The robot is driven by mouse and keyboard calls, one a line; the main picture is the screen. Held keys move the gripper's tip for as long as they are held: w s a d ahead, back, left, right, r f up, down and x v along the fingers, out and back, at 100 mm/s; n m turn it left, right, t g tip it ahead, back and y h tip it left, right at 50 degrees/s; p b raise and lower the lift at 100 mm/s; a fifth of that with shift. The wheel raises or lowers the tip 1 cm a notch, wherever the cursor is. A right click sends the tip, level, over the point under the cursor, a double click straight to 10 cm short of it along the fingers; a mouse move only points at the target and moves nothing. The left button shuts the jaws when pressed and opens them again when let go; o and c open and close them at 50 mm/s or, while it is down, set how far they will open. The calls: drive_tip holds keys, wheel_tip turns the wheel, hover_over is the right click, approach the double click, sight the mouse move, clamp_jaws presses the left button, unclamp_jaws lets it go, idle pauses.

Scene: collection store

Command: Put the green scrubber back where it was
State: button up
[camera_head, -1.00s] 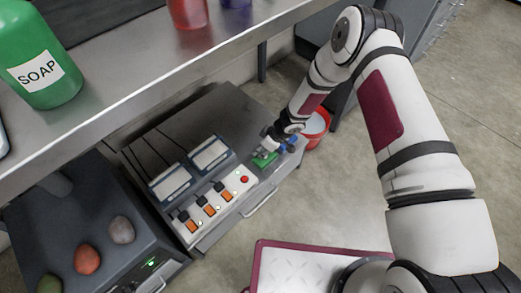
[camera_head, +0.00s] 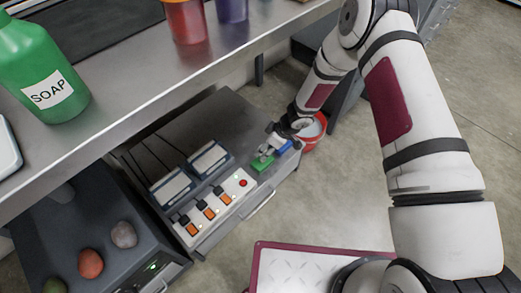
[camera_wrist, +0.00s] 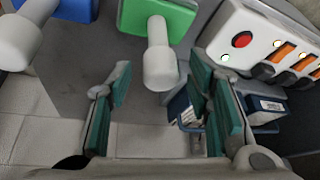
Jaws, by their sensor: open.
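The green scrubber (camera_head: 262,164) rests on the right end of the grey cabinet top, beside a white power strip. In the wrist view, the scrubber is a green block (camera_wrist: 180,18) with a pale knobbed handle (camera_wrist: 158,62). My gripper (camera_head: 270,150) is just above it. In the wrist view, my open gripper (camera_wrist: 160,85) has its green-padded fingers on either side of the handle's end, with gaps visible on both sides. Part of the block is cut off by the wrist view's upper edge.
A blue scrubber (camera_wrist: 72,8) with a pale handle stands close beside the green one. The power strip (camera_head: 215,207) has a red button and orange switches. A red bucket (camera_head: 315,132) is beyond the cabinet. A steel shelf (camera_head: 135,95) with a soap bottle (camera_head: 45,70) overhangs the left.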

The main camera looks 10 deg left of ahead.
drive_tip(key=p+v, duration=0.1)
drive_tip(key=v, duration=0.4)
drive_tip(key=shift+d+r, duration=0.15)
drive_tip(key=shift+r, duration=0.1)
